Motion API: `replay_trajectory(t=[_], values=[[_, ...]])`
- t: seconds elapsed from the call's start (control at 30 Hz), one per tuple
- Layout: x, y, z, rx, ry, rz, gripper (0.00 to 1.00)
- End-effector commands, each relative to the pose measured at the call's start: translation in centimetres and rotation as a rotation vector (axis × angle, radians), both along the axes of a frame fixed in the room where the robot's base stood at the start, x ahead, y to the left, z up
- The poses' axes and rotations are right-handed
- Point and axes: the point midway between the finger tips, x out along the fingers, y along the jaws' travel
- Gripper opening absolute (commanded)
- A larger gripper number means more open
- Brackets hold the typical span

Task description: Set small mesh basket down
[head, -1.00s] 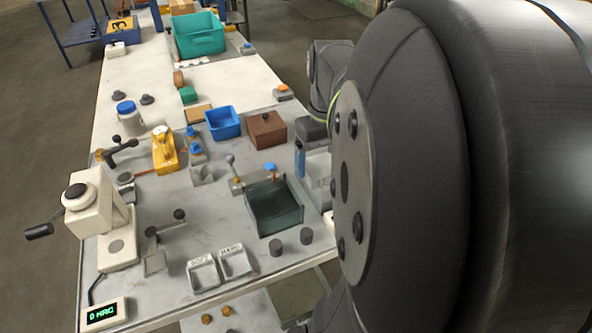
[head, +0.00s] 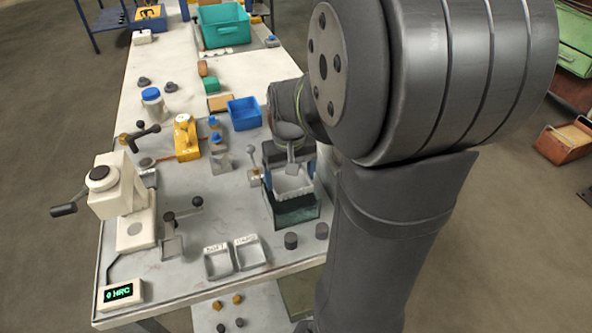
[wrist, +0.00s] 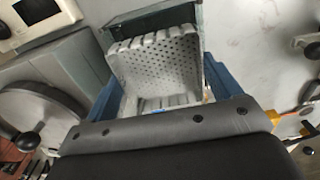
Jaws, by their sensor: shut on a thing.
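The small mesh basket (head: 291,184) is pale grey metal with a perforated wall. It also fills the middle of the wrist view (wrist: 158,72). My gripper (head: 288,160) is shut on it, with a blue finger at each side of the basket in the wrist view (wrist: 163,88). The basket hangs over the back part of a dark green glass tank (head: 292,212), whose wall also shows beyond the basket in the wrist view (wrist: 196,22). I cannot tell whether the basket's bottom is below the tank's rim.
Two dark cylinders (head: 291,241) stand in front of the tank. Two white labelled trays (head: 219,262) lie left of them. A white hardness tester (head: 122,200) stands at the left. A blue bin (head: 244,113) and a yellow device (head: 186,138) stand behind. Bare table lies left of the tank.

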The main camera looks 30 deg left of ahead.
Motion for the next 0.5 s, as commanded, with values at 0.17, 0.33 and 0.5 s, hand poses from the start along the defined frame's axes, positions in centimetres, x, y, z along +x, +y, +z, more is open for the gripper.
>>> replay_trajectory(t=[0.17,0.33,0.5], values=[[0.0,0.0,-1.4,0.000,0.000,0.000,0.53],[0.0,0.0,-1.4,0.001,-0.001,0.000,0.53],[0.0,0.0,-1.7,0.000,0.000,0.000,0.53]])
